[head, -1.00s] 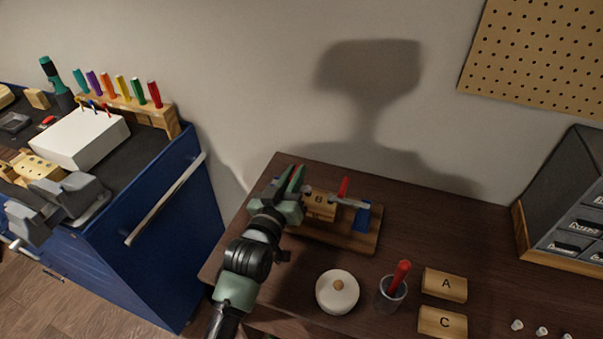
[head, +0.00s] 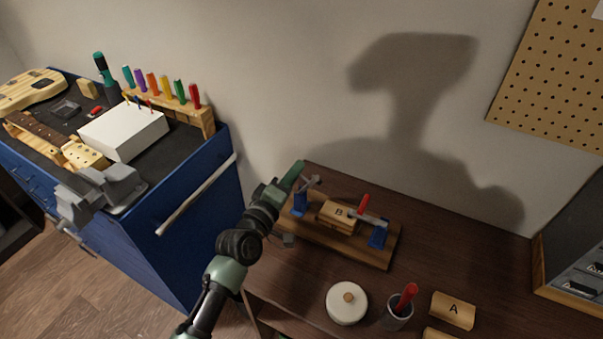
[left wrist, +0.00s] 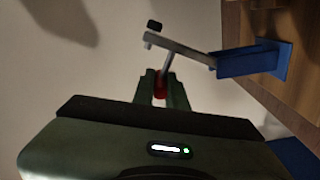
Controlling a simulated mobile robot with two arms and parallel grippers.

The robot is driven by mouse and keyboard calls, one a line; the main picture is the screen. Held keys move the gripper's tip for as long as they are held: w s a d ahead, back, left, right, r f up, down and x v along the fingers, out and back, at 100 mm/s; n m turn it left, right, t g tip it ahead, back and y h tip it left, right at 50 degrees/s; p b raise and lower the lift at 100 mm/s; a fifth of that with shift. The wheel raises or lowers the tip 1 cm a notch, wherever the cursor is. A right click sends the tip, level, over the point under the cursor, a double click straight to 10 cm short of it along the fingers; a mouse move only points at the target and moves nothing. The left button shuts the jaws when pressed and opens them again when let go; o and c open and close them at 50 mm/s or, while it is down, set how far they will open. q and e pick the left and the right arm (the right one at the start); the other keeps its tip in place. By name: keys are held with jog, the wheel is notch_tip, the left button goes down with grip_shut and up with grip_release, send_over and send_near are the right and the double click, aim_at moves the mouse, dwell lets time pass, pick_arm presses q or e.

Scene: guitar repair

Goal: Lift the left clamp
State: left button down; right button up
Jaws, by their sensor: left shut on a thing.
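The left clamp has a blue base (head: 300,204) on the left part of a wooden board (head: 345,247). Its grey arm (head: 309,184) is tilted up, clear of the block marked B (head: 338,217). In the left wrist view the clamp's blue base (left wrist: 252,62) and grey arm (left wrist: 187,51) show, with a black tip at the arm's far end. My left gripper (head: 297,168) is shut on the clamp's red handle (left wrist: 160,86), which shows between the fingers. The right clamp (head: 378,237) has its red handle upright and its arm over the block. My right gripper is not in view.
On the brown table (head: 290,278) stand a round white pot (head: 347,306), a cup (head: 397,316) with a red-handled tool, and a block marked A (head: 453,310). A blue cabinet (head: 200,240) with a vise (head: 105,192) stands left. The wall is close behind.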

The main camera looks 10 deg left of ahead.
pick_arm(q)
jog(key=shift+w+a+f+n+b, duration=0.3)
jog(key=shift+a+n, duration=0.3)
jog(key=shift+n, duration=0.65)
jog(key=shift+w+a+f+n+b, duration=0.2)
jog(key=shift+a+f+n, duration=0.3)
jog(key=shift+n, duration=0.7)
jog(key=shift+w+a+f+n+b, duration=0.2)
jog(key=shift+a+n, duration=0.5)
jog(key=shift+n, duration=0.55)
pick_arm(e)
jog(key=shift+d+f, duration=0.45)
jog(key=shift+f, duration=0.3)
pick_arm(q)
jog(key=c, duration=1.4)
grip_release()
jog(key=shift+c, duration=0.2)
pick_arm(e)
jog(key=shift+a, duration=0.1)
pick_arm(q)
jog(key=shift+s, duration=0.1)
